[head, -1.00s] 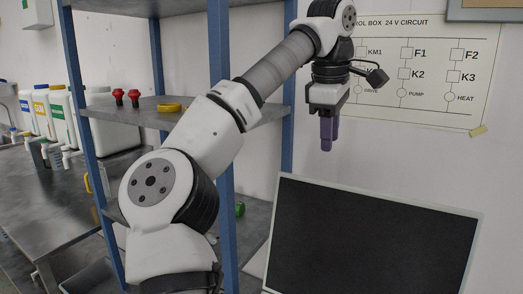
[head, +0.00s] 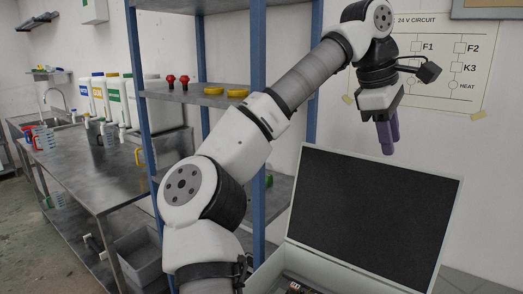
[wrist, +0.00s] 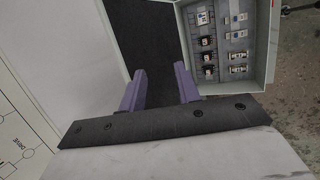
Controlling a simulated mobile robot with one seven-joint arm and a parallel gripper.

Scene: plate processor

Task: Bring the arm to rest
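My gripper (head: 388,134) hangs from my raised arm in front of the wall chart, above and beside the raised dark lid of a control box (head: 375,205). In the wrist view my gripper's two purple fingers (wrist: 159,90) stand apart with nothing between them, so it is open and empty. The control box's inside (wrist: 222,45) shows beyond the fingers, with several small components in rows. In the head view only a little of the box's inside shows at the bottom edge.
A steel bench (head: 95,175) with several jugs is at the left. A wall chart (head: 450,70) is behind my gripper. Floor is clear at the far left.

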